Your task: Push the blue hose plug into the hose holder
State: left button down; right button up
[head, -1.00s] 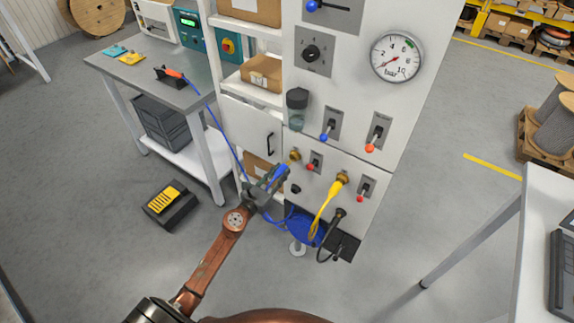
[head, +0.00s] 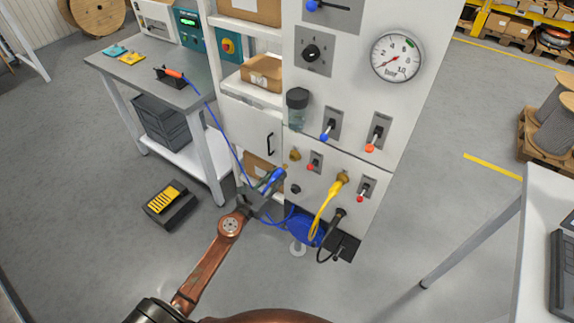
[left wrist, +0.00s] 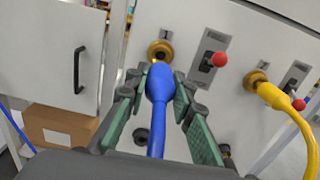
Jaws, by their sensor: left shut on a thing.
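The blue hose plug (head: 274,177) is in my left gripper (head: 270,184), in front of the panel's lower part and apart from it. In the left wrist view the blue plug (left wrist: 160,84) points at the panel, with the green-padded fingers (left wrist: 160,100) on both sides. Its tip appears just below an empty brass coupling (left wrist: 160,52), also seen in the head view (head: 295,154). A dark round fitting (head: 296,189) sits below that coupling; it may be the hose holder, but I cannot tell for sure. My right gripper is not in view.
A yellow hose (head: 325,207) sits in the right brass coupling, with red-tipped levers (head: 311,167) nearby. Blue hose coils (head: 303,228) and a black hose hang below. A workbench (head: 190,97) stands left, a white table (head: 545,215) right.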

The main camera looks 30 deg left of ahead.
pick_arm(q)
jog(key=shift+s+a+b, duration=0.15)
jog(key=shift+s+b, duration=0.2)
jog(key=shift+s, duration=2)
